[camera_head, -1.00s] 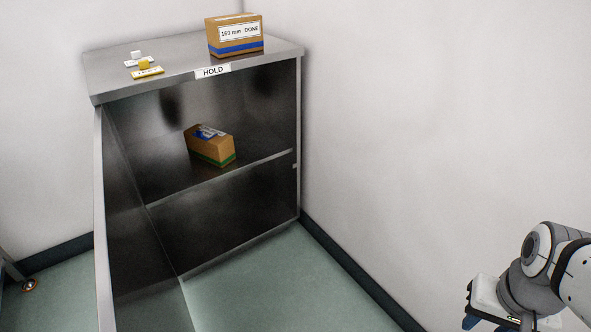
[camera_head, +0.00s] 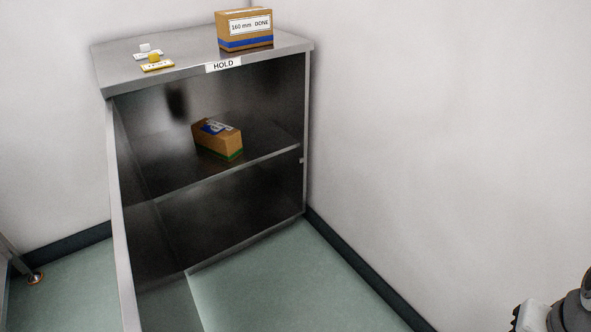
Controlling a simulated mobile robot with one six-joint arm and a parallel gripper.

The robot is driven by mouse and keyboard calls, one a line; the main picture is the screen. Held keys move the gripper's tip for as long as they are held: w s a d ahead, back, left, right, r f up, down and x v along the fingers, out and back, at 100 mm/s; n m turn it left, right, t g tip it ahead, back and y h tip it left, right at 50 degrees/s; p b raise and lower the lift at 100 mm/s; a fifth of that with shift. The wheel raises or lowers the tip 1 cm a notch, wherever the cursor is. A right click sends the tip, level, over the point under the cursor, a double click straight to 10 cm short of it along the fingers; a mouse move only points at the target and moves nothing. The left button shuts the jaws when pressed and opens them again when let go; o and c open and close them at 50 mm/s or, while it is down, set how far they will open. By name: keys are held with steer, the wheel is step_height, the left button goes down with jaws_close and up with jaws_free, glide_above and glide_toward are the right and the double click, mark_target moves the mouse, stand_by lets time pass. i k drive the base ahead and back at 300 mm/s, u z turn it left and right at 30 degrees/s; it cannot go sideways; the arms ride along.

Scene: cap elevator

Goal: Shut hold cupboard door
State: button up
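The HOLD cupboard (camera_head: 309,130) is a grey metal cabinet in the corner, with a HOLD label (camera_head: 223,65) on its top front edge. Its door (camera_head: 120,215) is hinged at the left and stands wide open, swung out toward me. A brown box with a green stripe (camera_head: 218,139) sits on the inner shelf (camera_head: 270,150). Part of my arm shows at the lower right, well apart from the door.
On the cupboard top stand a brown box labelled 160 mm DONE (camera_head: 245,29) and small white and yellow items (camera_head: 155,62). Walls close in behind and at the right. The green floor (camera_head: 265,290) before the cupboard is clear.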

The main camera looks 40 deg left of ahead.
mark_target(154, 294)
steer(key=k, duration=1.25)
steer(key=u, duration=3.05)
steer(key=k, duration=0.3)
steer(key=z, duration=0.35)
steer(key=i, duration=0.4)
steer(key=u, duration=0.15)
